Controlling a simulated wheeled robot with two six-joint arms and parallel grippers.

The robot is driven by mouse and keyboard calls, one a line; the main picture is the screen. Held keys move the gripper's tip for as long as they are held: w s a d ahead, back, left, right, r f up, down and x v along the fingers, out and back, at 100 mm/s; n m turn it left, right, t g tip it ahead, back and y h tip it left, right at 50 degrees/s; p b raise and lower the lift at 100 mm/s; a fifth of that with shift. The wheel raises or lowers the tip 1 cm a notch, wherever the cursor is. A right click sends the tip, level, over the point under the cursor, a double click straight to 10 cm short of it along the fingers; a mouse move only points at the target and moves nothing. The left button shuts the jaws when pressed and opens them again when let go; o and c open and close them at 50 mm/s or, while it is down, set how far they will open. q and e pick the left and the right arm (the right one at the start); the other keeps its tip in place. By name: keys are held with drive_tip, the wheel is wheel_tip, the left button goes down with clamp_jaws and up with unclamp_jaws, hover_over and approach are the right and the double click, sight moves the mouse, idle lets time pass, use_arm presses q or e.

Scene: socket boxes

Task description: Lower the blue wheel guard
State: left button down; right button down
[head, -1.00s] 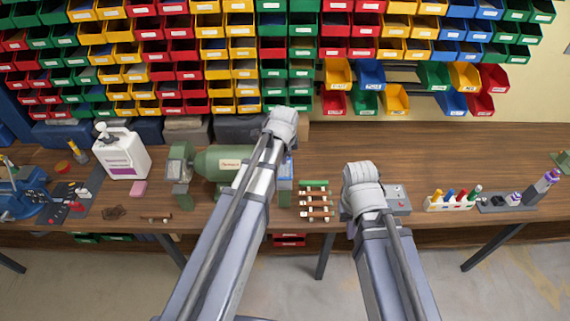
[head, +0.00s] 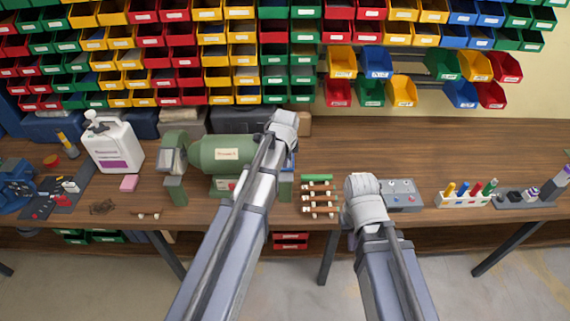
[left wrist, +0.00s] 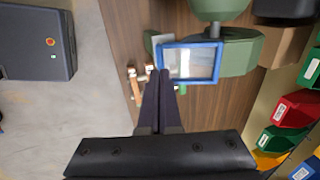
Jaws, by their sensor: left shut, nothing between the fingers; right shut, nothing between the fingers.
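The blue wheel guard (left wrist: 190,62) is a clear pane in a blue frame, beside the green bench grinder (left wrist: 238,48) in the left wrist view. In the head view only slivers of blue show, mostly behind my left arm; the green grinder (head: 222,153) stands on the bench. My left gripper (left wrist: 166,74) is shut and empty, with its fingertips at the guard's lower-left corner in the picture; I cannot tell whether they touch. In the head view its wrist covers the grinder's right end. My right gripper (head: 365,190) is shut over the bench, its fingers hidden.
A rack of rods (head: 318,196) lies between my arms. A grey control box (head: 402,194) and a holder of coloured pens (head: 466,198) stand to the right. A white bottle (head: 114,147) stands left of the grinder. Rows of coloured bins (head: 230,50) cover the wall behind.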

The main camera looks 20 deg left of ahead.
use_arm(q)
drive_tip(key=shift+w+f, duration=0.15)
drive_tip(key=shift+f, duration=0.45)
use_arm(e)
drive_tip(key=shift+f, duration=0.6)
